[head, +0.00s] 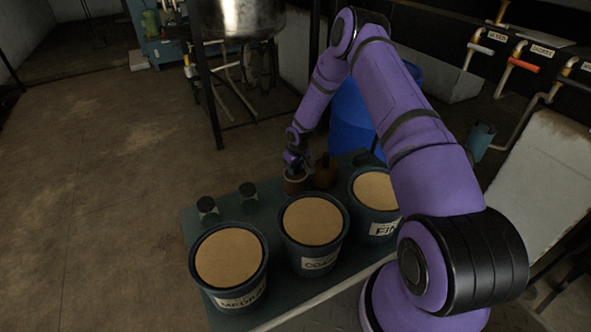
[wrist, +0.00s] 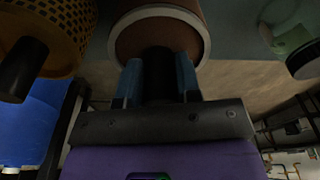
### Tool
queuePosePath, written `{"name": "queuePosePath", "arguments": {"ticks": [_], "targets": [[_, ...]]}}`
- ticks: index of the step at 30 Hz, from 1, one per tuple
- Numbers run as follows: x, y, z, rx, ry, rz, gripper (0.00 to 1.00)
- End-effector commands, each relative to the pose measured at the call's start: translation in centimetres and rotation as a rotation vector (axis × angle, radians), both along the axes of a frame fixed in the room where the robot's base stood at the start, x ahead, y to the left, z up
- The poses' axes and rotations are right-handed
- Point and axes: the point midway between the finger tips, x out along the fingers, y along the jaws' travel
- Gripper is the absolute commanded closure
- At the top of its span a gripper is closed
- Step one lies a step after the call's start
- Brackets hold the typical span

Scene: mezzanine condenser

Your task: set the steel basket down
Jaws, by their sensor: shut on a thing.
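My gripper (head: 293,163) is low over the far edge of the teal table, and its fingers also show in the wrist view (wrist: 158,80). They are shut on the black handle of the steel basket (head: 295,185). In the wrist view this basket (wrist: 155,28) shows a reddish-brown wall and a pale grey rim. I cannot tell whether its underside touches the table. A second basket (head: 325,175), brown-yellow and perforated with a black handle, stands just to its right; it is at the left in the wrist view (wrist: 60,35).
Three buckets labelled medium (head: 230,257), coarse (head: 314,220) and fine (head: 375,190) fill the table's (head: 195,232) near side. Two small dark-topped jars (head: 207,207) (head: 249,191) stand at its left. A blue drum (head: 352,118) is behind. Some tabletop between the jars and basket is clear.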

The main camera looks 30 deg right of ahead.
Motion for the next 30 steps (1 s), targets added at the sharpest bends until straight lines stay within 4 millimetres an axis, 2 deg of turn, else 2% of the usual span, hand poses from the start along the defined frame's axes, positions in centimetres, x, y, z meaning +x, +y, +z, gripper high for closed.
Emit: {"name": "queuePosePath", "arguments": {"ticks": [2, 13, 14, 16, 17, 25, 30], "targets": [[0.1, 0.0, -0.6, -0.001, -0.002, 0.000, 1.00], [0.1, 0.0, -0.9, -0.001, -0.002, 0.001, 1.00], [0.0, 0.0, -0.9, -0.001, -0.001, 0.000, 0.62], [0.0, 0.0, -0.9, -0.001, -0.001, 0.001, 0.46], [0.0, 0.0, -0.9, -0.001, -0.001, 0.001, 0.43], [0.0, 0.0, -0.8, -0.001, -0.001, 0.001, 0.43], [-0.1, 0.0, 0.5, -0.001, -0.002, 0.000, 0.43]]}}
